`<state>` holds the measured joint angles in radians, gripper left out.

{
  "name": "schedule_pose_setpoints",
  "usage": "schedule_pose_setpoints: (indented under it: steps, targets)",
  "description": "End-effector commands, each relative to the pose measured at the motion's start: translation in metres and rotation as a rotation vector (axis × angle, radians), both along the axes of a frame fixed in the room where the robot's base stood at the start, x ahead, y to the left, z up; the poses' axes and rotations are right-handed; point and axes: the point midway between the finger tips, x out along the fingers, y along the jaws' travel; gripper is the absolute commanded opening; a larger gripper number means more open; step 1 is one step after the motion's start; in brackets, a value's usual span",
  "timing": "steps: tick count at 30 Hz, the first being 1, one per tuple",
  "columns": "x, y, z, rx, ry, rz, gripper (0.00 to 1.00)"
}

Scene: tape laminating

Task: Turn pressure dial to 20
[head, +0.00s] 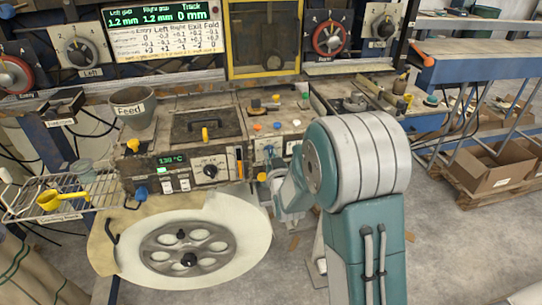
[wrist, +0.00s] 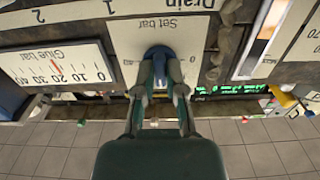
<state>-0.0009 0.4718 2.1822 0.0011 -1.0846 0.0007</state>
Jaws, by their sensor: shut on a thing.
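In the wrist view, which is upside down, my gripper (wrist: 160,88) is shut on a blue knob (wrist: 158,58). The knob sits on a white dial plate (wrist: 135,45) labelled "Set bar", with small numbers at its sides. To its left is a white gauge (wrist: 80,55) labelled "Glue bar", marked from 0 upward in tens. Its short red needle stands around the 20 to 30 marks; I cannot read it exactly. In the head view, my arm hides the knob, and my fingers cannot be made out.
The wrist view shows a "Drain" label (wrist: 190,5) and a green lit display (wrist: 228,89). In the head view, the control box (head: 185,160) stands left of my arm, above a large round reel (head: 190,248). A wire rack (head: 60,195) holds a yellow scoop (head: 55,199).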

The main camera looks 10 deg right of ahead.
Motion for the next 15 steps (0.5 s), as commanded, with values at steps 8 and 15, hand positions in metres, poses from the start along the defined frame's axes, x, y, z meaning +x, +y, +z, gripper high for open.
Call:
schedule_pose_setpoints:
  steps: [8,15]
  targets:
    - [-0.0004,0.0004,-0.0023,-0.001,0.006,0.001,0.49]
    - [-0.0016,0.0001,-0.0011,-0.001,0.004,0.0,0.49]
